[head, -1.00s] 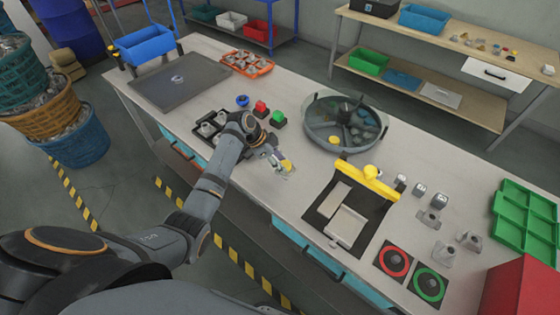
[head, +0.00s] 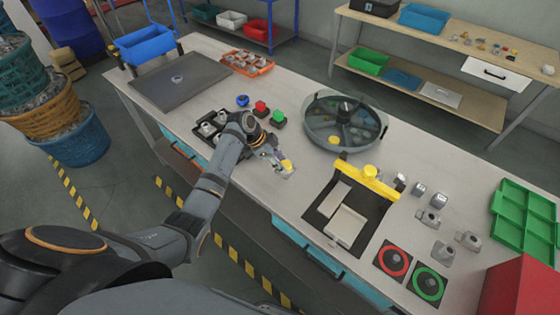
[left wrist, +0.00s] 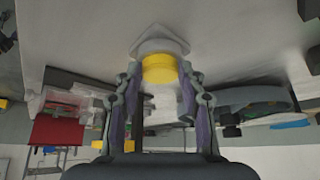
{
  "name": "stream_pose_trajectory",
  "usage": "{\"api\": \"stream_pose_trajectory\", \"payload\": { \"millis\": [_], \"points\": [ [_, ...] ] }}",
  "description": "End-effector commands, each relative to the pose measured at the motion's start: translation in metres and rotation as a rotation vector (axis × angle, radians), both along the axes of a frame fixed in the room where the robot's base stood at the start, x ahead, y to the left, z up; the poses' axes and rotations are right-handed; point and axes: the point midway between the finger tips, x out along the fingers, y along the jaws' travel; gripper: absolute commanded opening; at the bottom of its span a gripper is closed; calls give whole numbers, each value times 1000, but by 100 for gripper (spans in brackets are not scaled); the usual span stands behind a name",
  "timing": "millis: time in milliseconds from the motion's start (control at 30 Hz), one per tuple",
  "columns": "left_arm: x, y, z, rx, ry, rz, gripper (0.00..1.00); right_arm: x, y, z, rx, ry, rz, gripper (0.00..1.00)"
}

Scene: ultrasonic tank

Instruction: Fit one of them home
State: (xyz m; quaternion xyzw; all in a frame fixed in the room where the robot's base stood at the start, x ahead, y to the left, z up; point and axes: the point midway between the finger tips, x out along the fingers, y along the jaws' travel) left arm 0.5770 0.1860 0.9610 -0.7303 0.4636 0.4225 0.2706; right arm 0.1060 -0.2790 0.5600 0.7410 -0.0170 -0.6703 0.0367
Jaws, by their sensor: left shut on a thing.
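My left gripper (head: 281,163) is over the bench's front part, shut on a yellow-ended part (head: 287,166). In the left wrist view my left gripper (left wrist: 159,88) has its fingers on both sides of the yellow round end (left wrist: 159,69). A pale grey angular body (left wrist: 161,45) shows beyond it. I cannot tell whether the part touches the bench. Grey housings (head: 430,217) stand loose at the right, near small grey blocks (head: 418,188). A dark tray (head: 207,127) with grey parts lies behind the left arm. My right gripper is not in view.
A round glass-walled tank (head: 343,123) stands behind the gripper. A black fixture with a yellow bar (head: 368,178) is to the right. Red (head: 394,262) and green (head: 429,284) ringed pads lie in front, with a green compartment tray (head: 525,222) at the right edge.

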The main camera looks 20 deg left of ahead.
Motion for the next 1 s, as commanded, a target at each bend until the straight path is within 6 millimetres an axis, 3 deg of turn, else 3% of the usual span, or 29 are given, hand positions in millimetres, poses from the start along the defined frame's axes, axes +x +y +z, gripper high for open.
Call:
{"api": "stream_pose_trajectory", "payload": {
  "millis": [400,433,600,1000],
  "points": [
    [0,0,-1,0,2,0,27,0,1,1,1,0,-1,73],
    [0,0,-1,0,2,0,44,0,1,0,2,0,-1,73],
    [0,0,-1,1,1,0,66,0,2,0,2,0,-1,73],
    [-2,5,8,0,-1,0,66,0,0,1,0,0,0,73]
  ]
}}
